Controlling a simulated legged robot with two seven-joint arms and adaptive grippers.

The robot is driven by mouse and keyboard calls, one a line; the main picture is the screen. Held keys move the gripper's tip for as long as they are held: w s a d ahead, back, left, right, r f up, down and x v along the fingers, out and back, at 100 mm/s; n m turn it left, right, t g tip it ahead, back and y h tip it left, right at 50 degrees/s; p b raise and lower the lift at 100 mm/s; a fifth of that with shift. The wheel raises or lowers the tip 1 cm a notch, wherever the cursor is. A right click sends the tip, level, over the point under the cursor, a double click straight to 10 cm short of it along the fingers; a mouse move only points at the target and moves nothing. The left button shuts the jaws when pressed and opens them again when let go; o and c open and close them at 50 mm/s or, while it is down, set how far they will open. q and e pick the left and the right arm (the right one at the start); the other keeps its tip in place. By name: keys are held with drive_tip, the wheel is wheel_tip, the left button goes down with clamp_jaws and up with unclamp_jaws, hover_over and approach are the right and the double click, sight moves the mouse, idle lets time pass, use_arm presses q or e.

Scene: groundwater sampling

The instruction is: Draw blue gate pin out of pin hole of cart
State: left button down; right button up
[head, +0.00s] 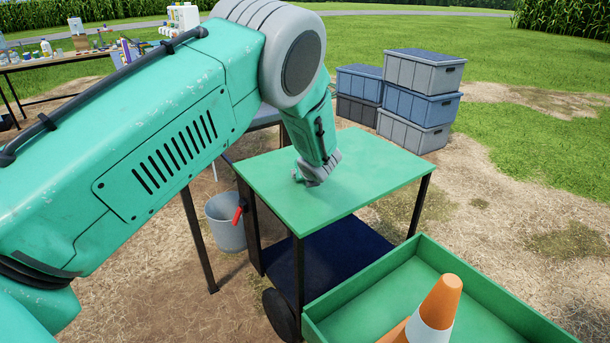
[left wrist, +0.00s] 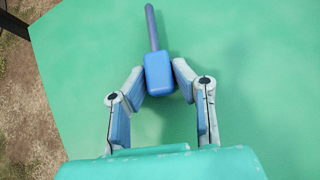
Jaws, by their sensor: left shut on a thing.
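The blue gate pin (left wrist: 158,75) has a block-shaped blue head and a thin darker shank (left wrist: 151,28). In the left wrist view my left gripper (left wrist: 162,85) is shut on the head, with one finger on each side. The shank points away from the gripper over the green top. In the head view my left gripper (head: 316,174) is low over the middle of the green top of the cart (head: 370,180) and hides the pin. The pin hole is not visible. My right gripper is not in view.
A green tray (head: 385,277) with an orange and white cone (head: 435,312) stands in front at the right. A grey bucket (head: 222,220) and a red handle (head: 238,215) are at the cart's left. Stacked crates (head: 420,105) stand behind. A table with bottles is far left.

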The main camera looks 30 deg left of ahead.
use_arm(q)
drive_tip(key=shift+s+d+f, duration=0.15)
drive_tip(key=shift+s+f, duration=0.05)
drive_tip(key=shift+f, duration=0.25)
drive_tip(key=shift+s+d+f, duration=0.1)
drive_tip(key=shift+s+f, duration=0.05)
drive_tip(key=shift+f, duration=0.25)
drive_tip(key=c, duration=1.3)
unclamp_jaws()
drive_tip(key=shift+f, duration=0.1)
drive_tip(key=shift+w+f, duration=0.1)
drive_tip(key=shift+w, duration=0.05)
drive_tip(key=shift+a, duration=0.1)
drive_tip(key=v, duration=0.4)
drive_tip(key=r+v, duration=0.1)
drive_tip(key=v, duration=0.3)
drive_tip(key=w+v, duration=0.1)
drive_tip(key=v, duration=0.3)
drive_tip(key=shift+s+a+r, duration=0.1)
drive_tip(key=shift+a+r, duration=0.1)
drive_tip(key=shift+r, duration=0.05)
drive_tip(key=shift+a, duration=0.1)
